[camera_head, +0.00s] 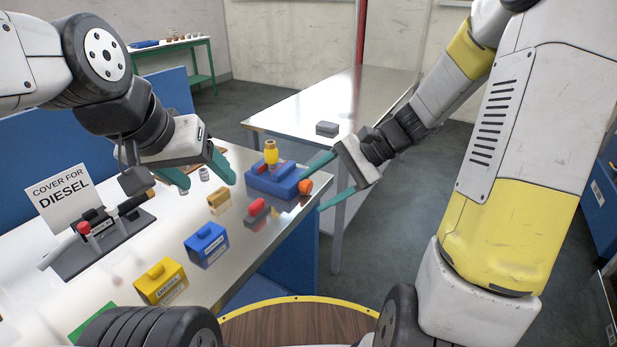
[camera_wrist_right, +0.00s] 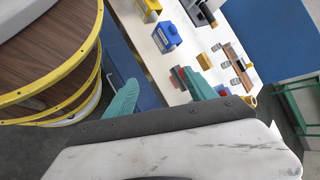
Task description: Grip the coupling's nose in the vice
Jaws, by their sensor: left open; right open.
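The blue vice (camera_head: 262,184) with red jaw faces stands at the far end of the bench, with an orange knob (camera_head: 305,186) on its right side. A yellow coupling (camera_head: 271,152) stands upright at the vice's jaws; I cannot tell whether they grip its nose. My right gripper (camera_head: 314,186) is open and empty, its fingertips close to the knob, one above and one below it in the picture. In the right wrist view its finger hides most of the vice. My left gripper (camera_head: 202,180) is open and empty above the bench, left of the vice.
A red cylinder on a grey block (camera_head: 257,212), a brass block (camera_head: 219,201), a blue box (camera_head: 207,244) and a yellow box (camera_head: 161,282) stand along the bench. A grey fixture (camera_head: 98,242) and a sign (camera_head: 62,198) are at left. A steel table (camera_head: 330,100) stands behind.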

